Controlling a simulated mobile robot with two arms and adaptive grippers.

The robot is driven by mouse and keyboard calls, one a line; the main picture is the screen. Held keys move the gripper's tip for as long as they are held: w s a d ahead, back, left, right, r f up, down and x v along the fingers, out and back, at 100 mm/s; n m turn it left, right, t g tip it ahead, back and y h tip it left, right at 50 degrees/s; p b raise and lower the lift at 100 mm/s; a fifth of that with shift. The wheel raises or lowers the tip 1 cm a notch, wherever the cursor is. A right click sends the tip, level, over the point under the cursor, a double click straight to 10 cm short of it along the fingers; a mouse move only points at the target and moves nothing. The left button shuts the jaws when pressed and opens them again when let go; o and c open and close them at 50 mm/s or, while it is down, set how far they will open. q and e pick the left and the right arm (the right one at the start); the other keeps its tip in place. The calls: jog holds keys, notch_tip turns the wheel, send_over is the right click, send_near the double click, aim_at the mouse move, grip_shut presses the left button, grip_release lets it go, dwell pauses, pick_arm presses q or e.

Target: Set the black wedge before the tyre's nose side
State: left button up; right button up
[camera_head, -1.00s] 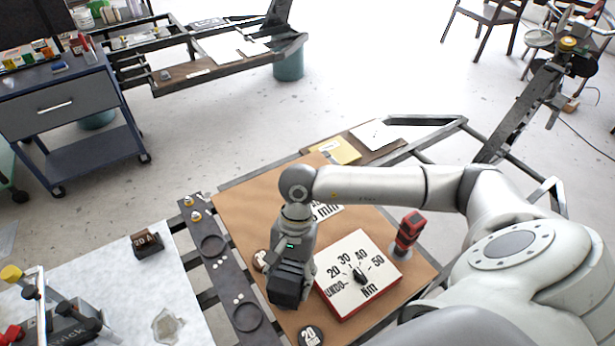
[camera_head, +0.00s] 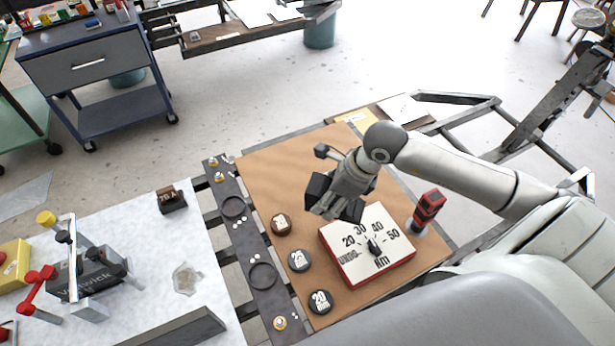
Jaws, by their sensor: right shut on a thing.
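My right gripper (camera_head: 338,197) is over the brown work board (camera_head: 275,165), just above and left of the dial box. Dark blocky parts show at its end, and it is shut on a black object. The held object's outline merges with the dark fingers, so I cannot make out its shape. No separate black wedge can be clearly told apart. No tyre shows in this view. My left gripper is not in view.
A red-sided dial box (camera_head: 382,262) and a red tool (camera_head: 428,207) stand on the board. Several round pucks (camera_head: 299,260) lie beside a dark strip (camera_head: 243,250). A white-topped bench (camera_head: 130,235) is at left. A blue-grey cart (camera_head: 92,62) stands behind, with open floor around it.

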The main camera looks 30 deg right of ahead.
jog(key=w+a+f+p, duration=0.1)
jog(key=w+a+f, duration=0.1)
jog(key=w, duration=0.4)
send_over(289, 203)
jog(key=s+d, duration=0.1)
notch_tip(289, 203, down, 6)
jog(key=shift+s+f, duration=0.15)
jog(key=shift+f, duration=0.1)
notch_tip(289, 203, down, 3)
jog(key=shift+p, duration=0.55)
jog(key=shift+f, duration=0.15)
jog(key=shift+f, duration=0.25)
jog(key=o, duration=1.1)
jog(key=shift+c, duration=0.2)
jog(key=shift+r, duration=0.15)
